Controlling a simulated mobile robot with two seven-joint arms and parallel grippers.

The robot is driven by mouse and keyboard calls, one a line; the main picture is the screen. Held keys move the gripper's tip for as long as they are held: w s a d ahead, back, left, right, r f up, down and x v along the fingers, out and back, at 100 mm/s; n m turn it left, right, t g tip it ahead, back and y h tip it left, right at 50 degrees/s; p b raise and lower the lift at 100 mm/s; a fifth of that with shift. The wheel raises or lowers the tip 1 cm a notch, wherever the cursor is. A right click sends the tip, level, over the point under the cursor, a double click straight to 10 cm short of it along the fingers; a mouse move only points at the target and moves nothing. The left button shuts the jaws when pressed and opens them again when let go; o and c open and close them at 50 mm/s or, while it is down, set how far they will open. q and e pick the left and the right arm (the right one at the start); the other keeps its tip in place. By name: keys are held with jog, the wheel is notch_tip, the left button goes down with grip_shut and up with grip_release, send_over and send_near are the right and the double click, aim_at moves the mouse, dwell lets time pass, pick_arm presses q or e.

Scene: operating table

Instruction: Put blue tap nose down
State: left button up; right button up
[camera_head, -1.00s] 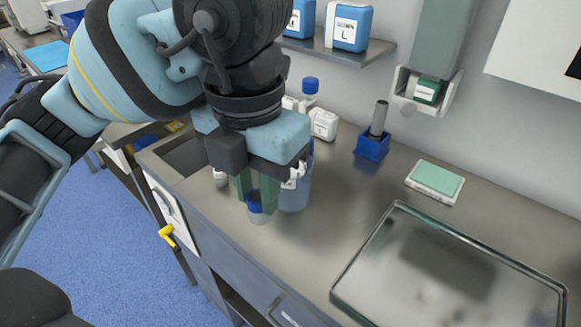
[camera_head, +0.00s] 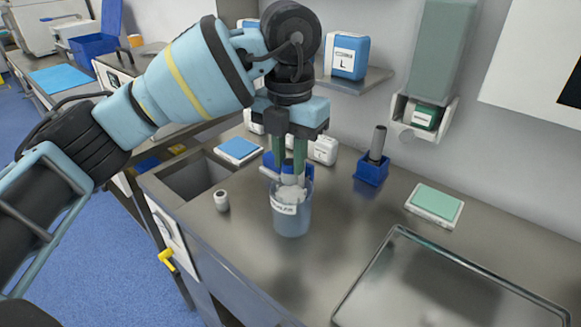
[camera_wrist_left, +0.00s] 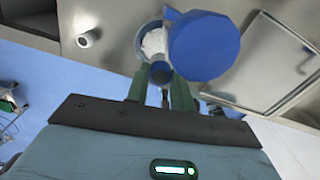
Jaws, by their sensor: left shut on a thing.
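My left gripper (camera_head: 289,172) points straight down over a clear beaker (camera_head: 291,218) with a white label. It is shut on a blue piece (camera_head: 270,167), which shows around the fingertips at the beaker's mouth; I take it as the blue tap. In the left wrist view the fingers (camera_wrist_left: 160,82) close on a small bluish part, and a large round blue shape (camera_wrist_left: 204,45) covers part of the beaker. White contents (camera_wrist_left: 153,42) show inside the beaker. I cannot tell which way the nose points or whether the blue piece touches the beaker. My right gripper is out of view.
A small white vial (camera_head: 221,201) stands left of the beaker. White containers (camera_head: 323,149) stand behind it. A blue holder with a grey rod (camera_head: 371,170), a green-topped box (camera_head: 435,204) and a tray (camera_head: 366,270) lie to the right. A sink (camera_head: 194,175) is at left.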

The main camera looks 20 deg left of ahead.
aim_at(290, 159)
pick_arm(q)
jog(key=shift+w, duration=0.25)
jog(key=shift+w+a+f, duration=0.1)
jog(key=shift+w+f, duration=0.1)
jog(key=shift+f, duration=1.55)
jog(key=shift+f, duration=0.15)
jog(key=o, duration=1)
jog(key=shift+c, duration=0.2)
notch_tip(290, 159, up, 12)
jog(key=shift+r+p, duration=0.15)
jog(key=shift+p, duration=0.45)
